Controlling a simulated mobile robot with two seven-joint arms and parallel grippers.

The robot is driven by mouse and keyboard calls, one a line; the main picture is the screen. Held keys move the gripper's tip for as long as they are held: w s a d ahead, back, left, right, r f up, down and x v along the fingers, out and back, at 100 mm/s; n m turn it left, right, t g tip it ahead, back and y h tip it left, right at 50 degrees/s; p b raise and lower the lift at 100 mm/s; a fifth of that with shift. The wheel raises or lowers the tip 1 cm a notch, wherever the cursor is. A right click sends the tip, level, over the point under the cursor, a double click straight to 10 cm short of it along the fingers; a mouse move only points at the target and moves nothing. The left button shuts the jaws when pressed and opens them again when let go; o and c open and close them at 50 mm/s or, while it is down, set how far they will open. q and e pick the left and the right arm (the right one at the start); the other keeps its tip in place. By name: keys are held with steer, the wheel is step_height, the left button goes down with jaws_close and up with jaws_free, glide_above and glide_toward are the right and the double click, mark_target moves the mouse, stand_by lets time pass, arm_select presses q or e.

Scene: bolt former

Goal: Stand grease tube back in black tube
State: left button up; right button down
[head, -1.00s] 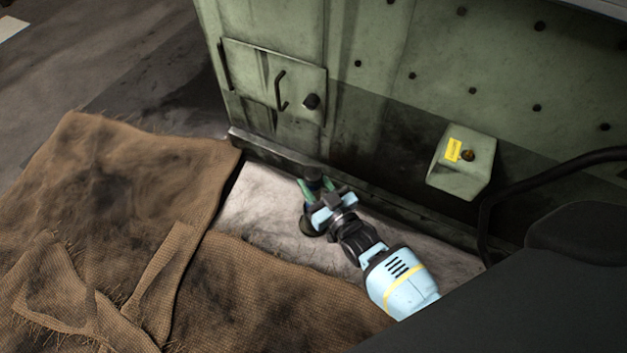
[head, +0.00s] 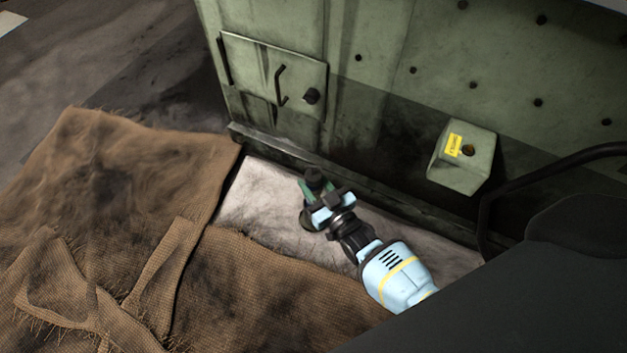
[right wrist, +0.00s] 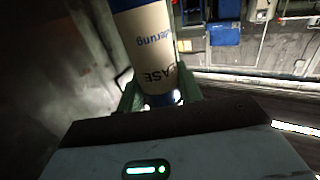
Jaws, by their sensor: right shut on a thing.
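The grease tube (right wrist: 148,40) fills the upper middle of the right wrist view, with a cream label, dark lettering and blue bands. The green fingers of my right gripper (right wrist: 160,98) are shut on it, one on each side. In the head view my right gripper (head: 316,194) is low beside the green machine, around a dark round-topped piece (head: 314,176). A dark round shape (head: 309,221) shows under the gripper, partly hidden. I cannot tell whether it is the black tube's base, or whether the grease tube is inside the black tube. My left gripper is not in view.
The green machine (head: 285,50) rises right behind the gripper, with a low ledge (head: 270,150) along its foot. A green box with a yellow label (head: 462,158) juts out at right. Brown sacking (head: 110,190) covers the floor at left. A pale strip (head: 250,195) lies between.

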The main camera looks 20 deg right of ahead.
steer(key=shift+w+f, duration=0.1)
steer(key=shift+f, duration=1.15)
steer(key=c, duration=0.9)
jaws_free()
steer(key=shift+o, duration=0.2)
steer(key=shift+f, duration=0.1)
